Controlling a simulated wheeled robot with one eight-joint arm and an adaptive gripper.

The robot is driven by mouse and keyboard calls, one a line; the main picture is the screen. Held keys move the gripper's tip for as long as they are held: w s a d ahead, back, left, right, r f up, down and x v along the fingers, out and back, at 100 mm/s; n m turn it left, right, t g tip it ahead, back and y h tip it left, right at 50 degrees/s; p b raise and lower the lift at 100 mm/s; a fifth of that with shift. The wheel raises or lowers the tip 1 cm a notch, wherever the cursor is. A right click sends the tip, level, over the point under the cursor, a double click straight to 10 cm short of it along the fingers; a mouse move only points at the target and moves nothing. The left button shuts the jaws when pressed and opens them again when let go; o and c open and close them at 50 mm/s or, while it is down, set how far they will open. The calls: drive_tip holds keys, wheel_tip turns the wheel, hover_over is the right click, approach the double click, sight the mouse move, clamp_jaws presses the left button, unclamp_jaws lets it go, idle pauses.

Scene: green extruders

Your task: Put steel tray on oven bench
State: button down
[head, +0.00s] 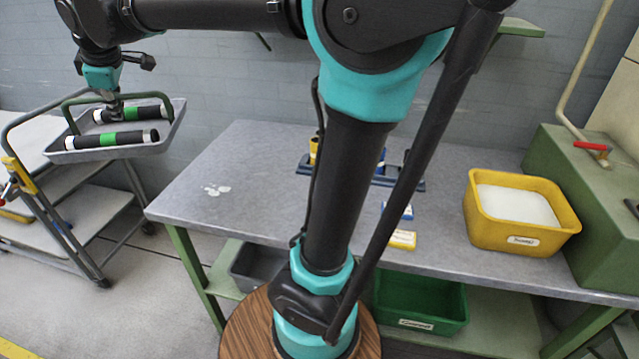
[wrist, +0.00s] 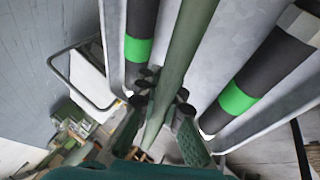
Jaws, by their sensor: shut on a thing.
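The steel tray (head: 165,140) hangs in the air at the left of the head view, between the trolley and the grey bench. It has a green arched handle (head: 72,112) and carries two black cylinders with white ends and green bands, a rear one (head: 140,113) and a front one (head: 85,141). My gripper (head: 113,108) is shut on the handle from above. In the wrist view the green handle (wrist: 182,60) runs between my fingers (wrist: 160,108), with the tray floor (wrist: 230,45) and cylinders beyond.
The grey bench (head: 250,185) has clear room at its left, with small white marks. A rack (head: 413,184), small yellow and blue packets, and a yellow bin (head: 520,237) stand further right. A trolley (head: 85,215) is at left. A green bin (head: 420,300) sits below.

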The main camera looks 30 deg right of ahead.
sight(162, 105)
drive_tip(key=d+f+n+y, duration=0.1)
drive_tip(key=d+n, duration=0.1)
drive_tip(key=d, duration=0.1)
drive_tip(key=w+d+f+n+g, duration=0.1)
drive_tip(key=d+n, duration=0.1)
drive_tip(key=d, duration=0.1)
drive_tip(key=d+f+n+y, duration=0.1)
drive_tip(key=d+n, duration=0.1)
drive_tip(key=d, duration=0.1)
drive_tip(key=shift+w+d+g+y, duration=0.2)
drive_tip(key=shift+w+g+y, duration=0.1)
drive_tip(key=shift+w, duration=0.1)
drive_tip(key=d+n+g+y, duration=0.2)
drive_tip(key=d+n+g, duration=0.1)
drive_tip(key=d+n, duration=0.55)
drive_tip(key=shift+m, duration=0.55)
drive_tip(key=f, duration=0.7)
drive_tip(key=d+f, duration=0.1)
drive_tip(key=f, duration=1.2)
drive_tip(key=shift+w+d+f, duration=0.15)
drive_tip(key=shift+w+f, duration=0.15)
drive_tip(key=shift+f, duration=0.05)
drive_tip(key=c, duration=1.7)
unclamp_jaws()
drive_tip(key=shift+f, duration=0.1)
drive_tip(key=v, duration=1.2)
drive_tip(key=shift+a+r, duration=0.25)
